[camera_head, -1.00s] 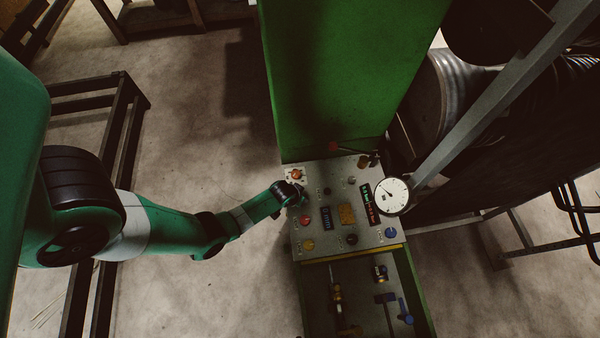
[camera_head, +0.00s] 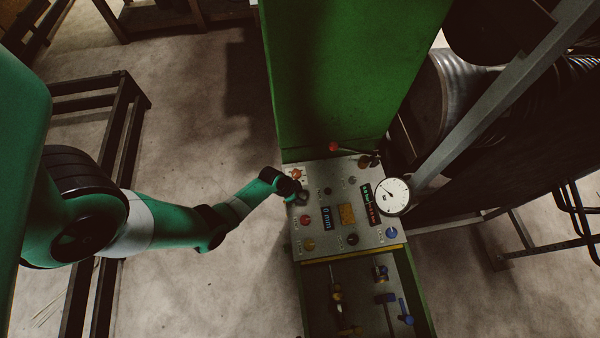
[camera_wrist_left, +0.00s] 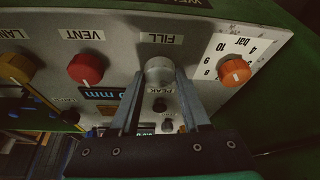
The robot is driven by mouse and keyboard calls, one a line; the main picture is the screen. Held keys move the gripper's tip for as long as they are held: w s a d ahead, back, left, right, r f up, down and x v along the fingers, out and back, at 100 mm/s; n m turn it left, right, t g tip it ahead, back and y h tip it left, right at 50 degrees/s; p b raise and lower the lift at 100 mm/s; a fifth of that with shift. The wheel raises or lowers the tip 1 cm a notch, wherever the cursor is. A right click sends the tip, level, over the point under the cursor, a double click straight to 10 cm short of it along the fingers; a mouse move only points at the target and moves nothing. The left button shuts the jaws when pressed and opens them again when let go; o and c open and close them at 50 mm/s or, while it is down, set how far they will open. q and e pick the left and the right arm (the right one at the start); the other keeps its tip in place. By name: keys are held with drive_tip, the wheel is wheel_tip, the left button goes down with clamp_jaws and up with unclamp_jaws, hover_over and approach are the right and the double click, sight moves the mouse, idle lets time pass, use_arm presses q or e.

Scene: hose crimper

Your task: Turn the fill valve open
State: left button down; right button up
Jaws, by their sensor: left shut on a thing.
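The fill valve is a pale grey round knob (camera_wrist_left: 158,70) under the FILL label in the left wrist view. My left gripper (camera_wrist_left: 160,84) is shut on it, with one finger on each side of the knob. In the head view my left gripper (camera_head: 300,195) is at the upper left of the control panel (camera_head: 318,183), and its wrist hides most of the fill knob. I cannot read from the frames how far the knob is turned. My right gripper is not in view.
An orange knob (camera_wrist_left: 235,72) with a bar scale and a red VENT knob (camera_wrist_left: 86,68) flank the fill knob closely. A round gauge (camera_head: 393,195) stands at the panel's right edge. A red-balled lever (camera_head: 333,147) is at the back. Tools lie in the tray below.

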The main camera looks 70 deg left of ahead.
use_arm(q)
drive_tip(key=m+h+p, duration=0.1)
drive_tip(key=m, duration=0.1)
drive_tip(key=shift+a+r+m, duration=0.1)
drive_tip(key=shift+a+m, duration=0.05)
drive_tip(key=shift+m, duration=0.25)
drive_tip(key=m+h+p, duration=0.1)
drive_tip(key=m, duration=0.1)
drive_tip(key=shift+m, duration=0.4)
drive_tip(key=shift+w+a+f+m+g+h, duration=0.15)
drive_tip(key=shift+m+g+h, duration=0.4)
drive_tip(key=shift+m, duration=0.65)
drive_tip(key=shift+m+g+h+b, duration=0.3)
drive_tip(key=shift+m+b, duration=0.3)
drive_tip(key=shift+m, duration=0.9)
drive_tip(key=shift+c, duration=1.9)
unclamp_jaws()
